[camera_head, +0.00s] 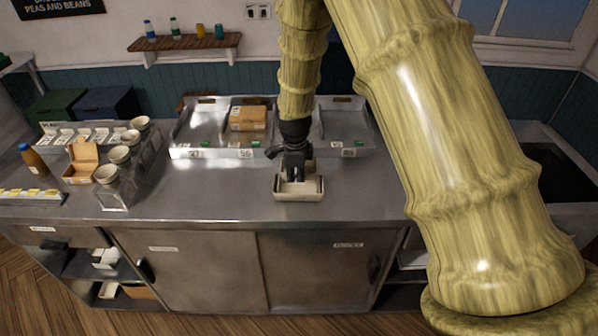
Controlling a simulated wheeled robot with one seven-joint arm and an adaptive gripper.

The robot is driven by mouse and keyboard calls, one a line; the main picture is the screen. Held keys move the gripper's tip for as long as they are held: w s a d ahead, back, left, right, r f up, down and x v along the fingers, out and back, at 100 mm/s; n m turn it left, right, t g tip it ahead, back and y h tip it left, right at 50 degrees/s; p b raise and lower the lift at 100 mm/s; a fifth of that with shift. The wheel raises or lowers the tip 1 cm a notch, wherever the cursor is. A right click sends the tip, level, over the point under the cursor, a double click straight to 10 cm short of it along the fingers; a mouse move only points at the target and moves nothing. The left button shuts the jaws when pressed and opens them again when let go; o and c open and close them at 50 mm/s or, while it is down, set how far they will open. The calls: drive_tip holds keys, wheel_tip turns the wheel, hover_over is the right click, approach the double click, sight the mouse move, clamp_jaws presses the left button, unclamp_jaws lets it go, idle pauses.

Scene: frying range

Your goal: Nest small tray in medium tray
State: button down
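A cream rectangular tray (299,196) sits on the steel counter, in front of the sectioned steel rack. An inner pale rim (312,184) shows inside its outline and looks like a smaller tray in a larger one, but my gripper covers much of it. My dark gripper (296,177) points down over the tray's middle, with its fingertips low inside the outline. Whether the fingers are open or closed on a tray wall is too small to tell.
The steel rack (212,153) behind holds a brown carton (248,118). At left stand a cup holder (118,197) with pale cups, an open cardboard box (82,160) and a brown bottle (34,161). The counter (205,197) left of the tray is clear.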

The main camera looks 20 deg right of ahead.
drive_tip(key=shift+f+b, duration=1.15)
drive_tip(key=shift+f, duration=1.25)
drive_tip(key=c, duration=1.6)
unclamp_jaws()
drive_tip(key=shift+d, duration=0.1)
drive_tip(key=shift+o, duration=0.2)
drive_tip(key=shift+r, duration=0.45)
wheel_tip(320, 180, up, 11)
drive_tip(key=s, duration=0.1)
drive_tip(key=shift+s+a, duration=0.3)
drive_tip(key=shift+s, duration=0.1)
drive_tip(key=shift+f, duration=0.1)
